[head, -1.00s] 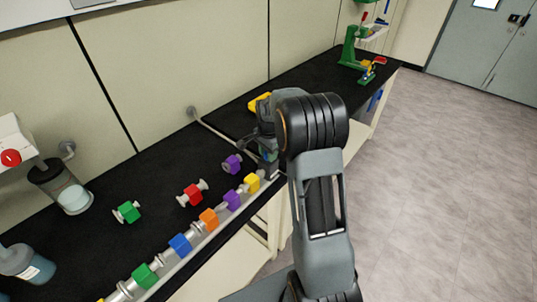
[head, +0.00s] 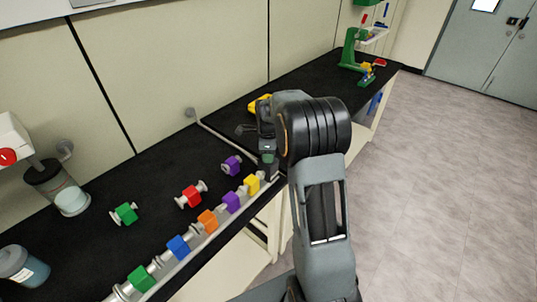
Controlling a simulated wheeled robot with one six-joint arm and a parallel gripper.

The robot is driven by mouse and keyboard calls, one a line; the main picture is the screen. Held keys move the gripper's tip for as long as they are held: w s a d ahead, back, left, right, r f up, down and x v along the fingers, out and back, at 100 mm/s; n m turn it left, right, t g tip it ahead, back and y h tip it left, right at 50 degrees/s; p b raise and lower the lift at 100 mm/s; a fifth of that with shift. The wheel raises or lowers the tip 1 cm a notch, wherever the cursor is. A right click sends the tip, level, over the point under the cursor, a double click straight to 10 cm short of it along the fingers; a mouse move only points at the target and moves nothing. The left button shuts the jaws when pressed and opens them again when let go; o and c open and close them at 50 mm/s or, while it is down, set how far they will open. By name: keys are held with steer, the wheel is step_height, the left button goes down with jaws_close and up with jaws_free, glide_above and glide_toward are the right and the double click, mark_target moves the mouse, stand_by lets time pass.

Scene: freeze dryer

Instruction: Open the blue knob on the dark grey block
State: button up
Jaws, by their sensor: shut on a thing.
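My gripper (head: 268,158) points down at the far end of the row of coloured valves, by the bench's front edge. It is shut on the blue knob, which the fingers and wrist almost wholly hide. The dark grey block (head: 269,173) shows only as a small dark patch below the fingers, next to the yellow valve. How far the knob is turned cannot be seen.
A pipe along the front edge carries yellow (head: 252,184), purple (head: 231,202), orange (head: 207,221), blue (head: 178,247) and green (head: 141,278) valves. Loose green (head: 124,213), red (head: 190,196) and purple (head: 231,165) valves lie behind. A green stand (head: 350,50) is at the far end.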

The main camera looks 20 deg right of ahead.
steer(key=shift+m, duration=0.5)
steer(key=o, duration=0.9)
step_height(320, 180, up, 14)
steer(key=shift+f+b, duration=0.1)
steer(key=shift+b, duration=0.3)
stand_by(0.4)
